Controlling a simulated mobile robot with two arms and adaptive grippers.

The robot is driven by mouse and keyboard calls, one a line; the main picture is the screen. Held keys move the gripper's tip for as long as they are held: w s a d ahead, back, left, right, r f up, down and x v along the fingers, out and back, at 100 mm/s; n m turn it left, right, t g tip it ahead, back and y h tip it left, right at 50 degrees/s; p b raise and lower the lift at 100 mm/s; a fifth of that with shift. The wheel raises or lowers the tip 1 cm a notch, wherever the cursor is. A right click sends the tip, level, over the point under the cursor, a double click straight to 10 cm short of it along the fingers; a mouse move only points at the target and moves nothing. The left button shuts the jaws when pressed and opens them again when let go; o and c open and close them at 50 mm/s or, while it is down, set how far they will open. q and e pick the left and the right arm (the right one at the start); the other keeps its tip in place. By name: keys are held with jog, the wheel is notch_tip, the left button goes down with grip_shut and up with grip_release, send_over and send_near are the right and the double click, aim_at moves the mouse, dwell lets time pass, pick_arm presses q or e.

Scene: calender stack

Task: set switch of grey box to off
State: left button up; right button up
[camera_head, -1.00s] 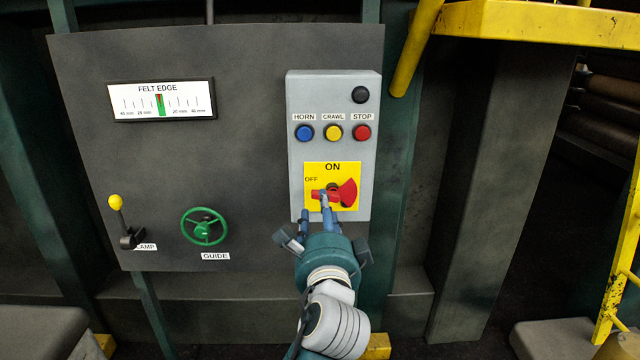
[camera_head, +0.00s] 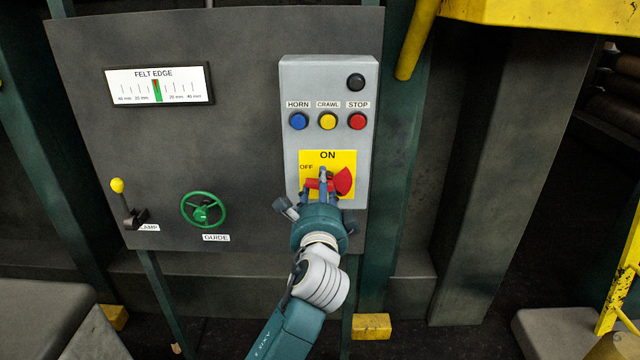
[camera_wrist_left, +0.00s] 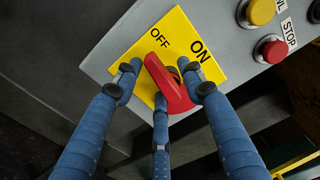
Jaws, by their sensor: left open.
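The grey box (camera_head: 288,92) is mounted on a dark panel. Its red rotary switch (camera_head: 343,181) sits on a yellow plate (camera_head: 347,157) marked ON at the top and OFF at the left. The handle lies roughly level, its narrow end left beside OFF and its wide end right. It also shows in the left wrist view (camera_wrist_left: 172,88). My left gripper (camera_head: 320,185) is open in front of the switch, fingers around the handle. In the left wrist view my gripper (camera_wrist_left: 165,92) has a finger on each side and one below; contact is unclear. My right gripper is not visible.
Blue (camera_head: 298,121), yellow (camera_head: 328,120) and red (camera_head: 357,121) buttons sit above the plate, with a black knob (camera_head: 356,82) higher. A green handwheel (camera_head: 203,210) and a yellow-tipped lever (camera_head: 122,200) are to the left. A yellow rail (camera_head: 421,40) is upper right.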

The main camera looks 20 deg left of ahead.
pick_arm(q)
jog(key=shift+w+a, duration=0.1)
jog(key=shift+w, duration=0.2)
grip_shut()
jog(key=shift+f+n, duration=0.1)
jog(key=shift+n, duration=0.9)
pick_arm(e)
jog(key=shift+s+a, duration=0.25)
